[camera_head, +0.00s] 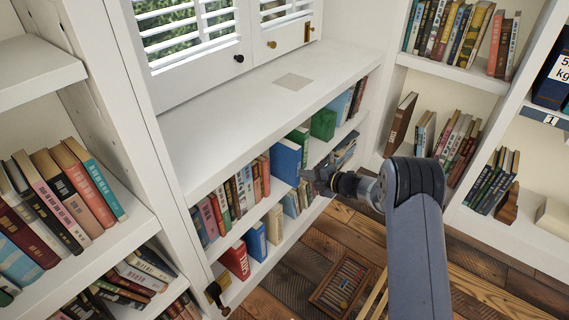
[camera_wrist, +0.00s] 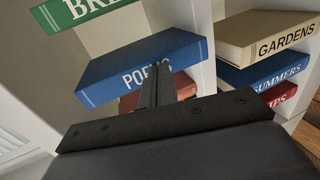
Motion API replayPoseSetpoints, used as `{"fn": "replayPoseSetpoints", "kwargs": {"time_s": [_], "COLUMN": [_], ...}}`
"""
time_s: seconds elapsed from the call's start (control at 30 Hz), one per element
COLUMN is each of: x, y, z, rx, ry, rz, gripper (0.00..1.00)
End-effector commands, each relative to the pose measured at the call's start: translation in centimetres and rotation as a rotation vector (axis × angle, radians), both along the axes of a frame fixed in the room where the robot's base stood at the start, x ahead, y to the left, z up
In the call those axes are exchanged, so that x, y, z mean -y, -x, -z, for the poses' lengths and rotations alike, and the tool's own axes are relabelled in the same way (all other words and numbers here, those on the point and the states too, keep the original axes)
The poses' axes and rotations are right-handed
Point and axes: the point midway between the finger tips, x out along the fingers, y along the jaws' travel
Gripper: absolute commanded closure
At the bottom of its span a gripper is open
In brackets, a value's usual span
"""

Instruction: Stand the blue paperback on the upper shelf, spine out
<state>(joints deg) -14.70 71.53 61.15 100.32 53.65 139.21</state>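The blue paperback (camera_head: 285,161) stands upright on the upper shelf below the white counter, sticking out past its neighbours. Its spine, lettered "POEMS", faces out in the wrist view (camera_wrist: 110,82), where the scene looks rolled sideways. My gripper (camera_head: 309,178) is at the front of this shelf, by the spine. In the wrist view its fingers (camera_wrist: 160,85) are close together with nothing seen between them. They cover part of the lettering. I cannot tell whether they touch the spine.
A green book (camera_wrist: 85,10) stands beside the paperback, and a red one (camera_wrist: 184,87) sits farther back on its other side. More books, including one lettered "GARDENS" (camera_wrist: 265,38), are on the lower shelf. The white counter (camera_head: 240,115) overhangs both shelves. A framed rack (camera_head: 341,283) lies on the plank floor.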

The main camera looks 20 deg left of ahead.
Motion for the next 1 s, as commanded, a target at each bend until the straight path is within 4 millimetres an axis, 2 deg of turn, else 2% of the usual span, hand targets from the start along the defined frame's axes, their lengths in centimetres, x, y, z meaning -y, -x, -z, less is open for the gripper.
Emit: {"fn": "replayPoseSetpoints", "kwargs": {"time_s": [1.0], "x": [-2.5], "y": [-0.8], "z": [0.0], "rx": [0.001], "ry": [0.0], "rz": [-0.001], "gripper": [1.0]}}
